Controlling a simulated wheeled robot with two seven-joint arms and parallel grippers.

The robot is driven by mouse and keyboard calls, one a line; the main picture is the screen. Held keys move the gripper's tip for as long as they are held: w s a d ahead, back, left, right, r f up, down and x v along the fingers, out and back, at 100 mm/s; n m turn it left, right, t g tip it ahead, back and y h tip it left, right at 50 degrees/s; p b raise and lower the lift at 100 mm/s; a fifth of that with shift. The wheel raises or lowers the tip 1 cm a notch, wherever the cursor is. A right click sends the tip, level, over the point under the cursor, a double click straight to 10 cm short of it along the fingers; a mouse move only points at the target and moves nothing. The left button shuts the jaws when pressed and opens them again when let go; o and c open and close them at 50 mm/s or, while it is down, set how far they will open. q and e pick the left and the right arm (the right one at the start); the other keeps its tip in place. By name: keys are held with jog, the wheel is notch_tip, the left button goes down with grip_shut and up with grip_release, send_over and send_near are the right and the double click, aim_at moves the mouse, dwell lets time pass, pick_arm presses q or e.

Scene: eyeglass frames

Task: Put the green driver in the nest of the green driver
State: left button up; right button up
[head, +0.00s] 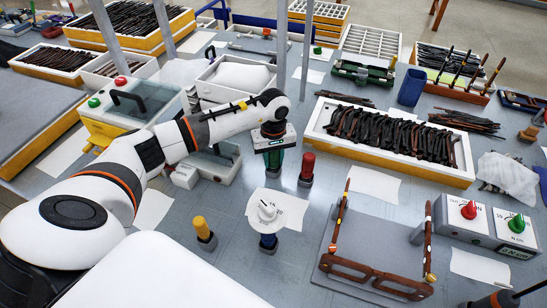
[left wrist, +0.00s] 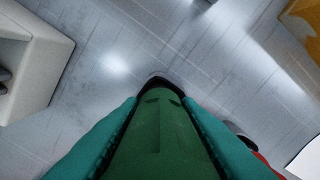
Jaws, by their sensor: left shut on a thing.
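My left gripper (head: 273,157) points down in the middle of the bench, shut on the green driver. In the left wrist view the green driver (left wrist: 158,135) lies between two teal fingers, its far end pointing down at the bench. A dark rim (left wrist: 160,82) shows around that far end; I cannot tell whether it is the driver's own collar or its nest. In the head view the gripper hides most of the driver. The red driver (head: 307,165) stands upright in a dark nest just to the right. My right gripper is not in view.
A white tray of dark frames (head: 465,172) lies behind right. An eyeglass frame (head: 375,277) rests at front right. A lidded box (head: 140,103) is left.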

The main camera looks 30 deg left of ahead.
pick_arm(q)
jog(key=o, duration=1.1)
jog(key=shift+o, duration=0.2)
notch_tip(320, 180, up, 12)
jog(key=shift+b, duration=0.55)
